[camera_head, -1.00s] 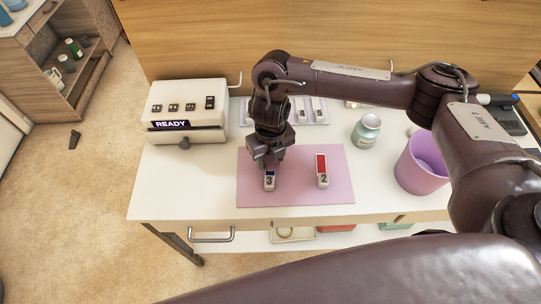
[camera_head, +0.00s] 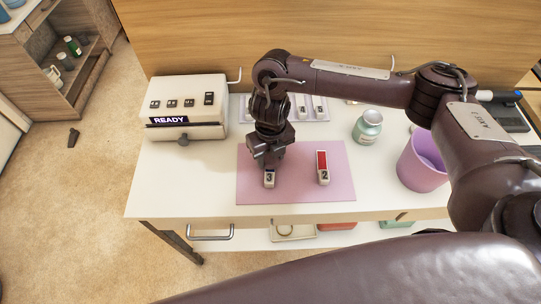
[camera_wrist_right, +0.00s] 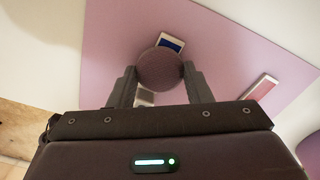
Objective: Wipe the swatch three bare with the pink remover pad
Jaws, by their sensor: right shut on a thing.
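Swatch three (camera_head: 269,181) is a small white block marked 3 on the pink mat (camera_head: 335,195). In the right wrist view its blue patch (camera_wrist_right: 171,43) shows past the pad's edge. My right gripper (camera_head: 268,160) is right over swatch three and hides its upper part in the head view. It is shut on the round mauve-pink remover pad (camera_wrist_right: 160,69), which overlaps the swatch; whether they touch I cannot tell. My left gripper is not in view.
Swatch two (camera_head: 323,168), with a red patch, stands to the right on the mat. A machine reading READY (camera_head: 187,105) is at the left. A jar (camera_head: 368,127) and a purple bin (camera_head: 423,163) stand at the right. More swatches (camera_head: 312,107) lie behind.

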